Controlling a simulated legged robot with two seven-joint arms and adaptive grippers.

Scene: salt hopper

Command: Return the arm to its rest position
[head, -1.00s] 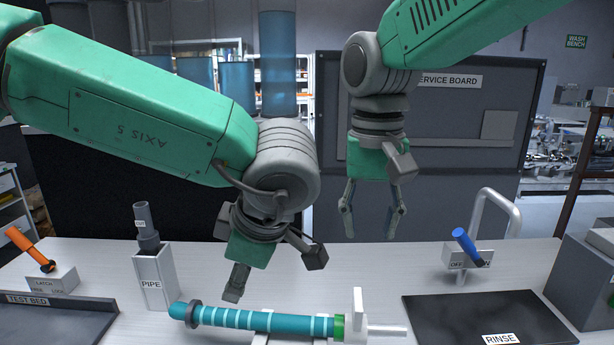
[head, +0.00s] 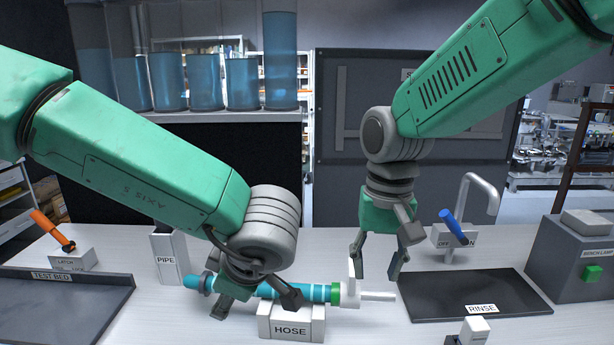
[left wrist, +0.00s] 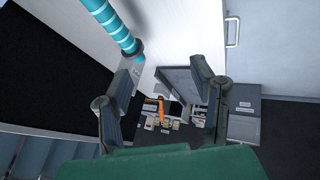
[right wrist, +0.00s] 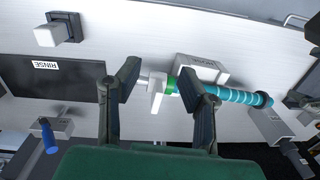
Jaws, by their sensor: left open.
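My left arm (head: 140,170) comes in from the left. Its gripper (head: 256,303) is open over the bench and covers part of the teal banded hose (head: 320,291), which lies on the HOSE stand (head: 291,322). In the left wrist view the left fingers (left wrist: 168,88) are apart with nothing held; the hose (left wrist: 112,28) is outside them. My right arm (head: 470,70) comes in from the upper right. Its gripper (head: 377,275) points down, open and empty, by the hose's green-collared end. Between its fingers (right wrist: 160,82) the right wrist view shows the white end bracket (right wrist: 157,92), apparently beyond them.
The black RINSE mat (head: 470,290), blue-handled tap (head: 453,228) and grey bench lamp box (head: 575,260) are right. Bare bench (head: 350,328) shows at the front.

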